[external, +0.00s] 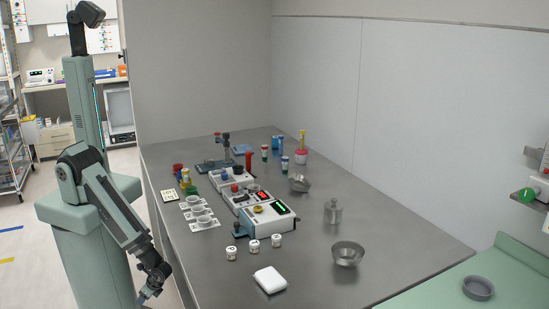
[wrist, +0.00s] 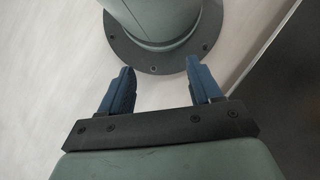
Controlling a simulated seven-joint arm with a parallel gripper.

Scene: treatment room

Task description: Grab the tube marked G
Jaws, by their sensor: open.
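Several small tubes with coloured caps stand toward the back of the grey metal table (external: 375,215). Among them are a red-capped tube (external: 265,152), a tube (external: 284,163) with a dark label, and a red tube (external: 248,161). Any letters on them are too small to read, so I cannot tell which is marked G. My gripper (external: 147,295) hangs low, off the table's front left side, far from the tubes. In the wrist view my gripper (wrist: 160,78) shows two blue fingers spread apart with nothing between them.
White devices (external: 262,212) with displays stand mid-table. Three small white jars (external: 254,246), a white block (external: 269,280) and a metal bowl (external: 347,253) sit nearer the front. A metal canister (external: 333,212) stands right of the devices. The right table area is mostly clear.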

